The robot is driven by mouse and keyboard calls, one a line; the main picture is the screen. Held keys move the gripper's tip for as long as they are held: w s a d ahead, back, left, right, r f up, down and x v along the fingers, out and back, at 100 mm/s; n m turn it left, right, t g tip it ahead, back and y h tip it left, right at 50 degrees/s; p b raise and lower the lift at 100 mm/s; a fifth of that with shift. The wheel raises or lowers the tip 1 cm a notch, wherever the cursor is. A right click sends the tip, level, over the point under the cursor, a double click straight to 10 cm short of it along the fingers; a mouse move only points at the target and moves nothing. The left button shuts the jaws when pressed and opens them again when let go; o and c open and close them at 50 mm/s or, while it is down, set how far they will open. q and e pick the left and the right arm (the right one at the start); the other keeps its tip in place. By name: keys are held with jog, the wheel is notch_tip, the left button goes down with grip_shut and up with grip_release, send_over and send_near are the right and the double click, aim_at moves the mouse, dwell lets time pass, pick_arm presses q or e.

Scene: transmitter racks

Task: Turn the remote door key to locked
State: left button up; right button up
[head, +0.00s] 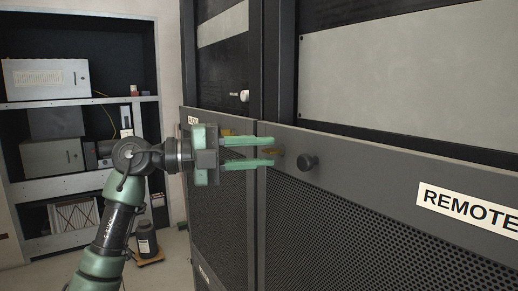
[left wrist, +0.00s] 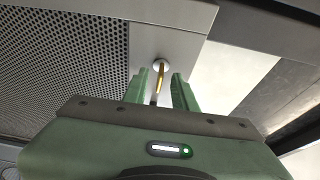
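The remote door (head: 410,190) is a dark grey panel with a perforated lower part and a "REMOTE" label (head: 468,207). Its brass key (head: 272,152) sits in a lock near the door's left edge, left of a round black knob (head: 307,161). My left gripper (head: 273,151) is open, its green fingers pointing at the lock. In the left wrist view the key (left wrist: 161,76) stands out from a round lock (left wrist: 161,64), in the gap between the fingertips of the gripper (left wrist: 160,80). I cannot tell whether either finger touches it. My right gripper is out of view.
Another rack door (head: 225,215) adjoins on the left, its label partly hidden by my gripper. A white-and-dark knob (head: 240,96) is on the rack above. Shelves with equipment boxes (head: 52,157) stand at the far left. A dark bottle (head: 146,238) stands low behind my arm.

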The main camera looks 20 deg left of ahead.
pick_arm(q)
grip_shut()
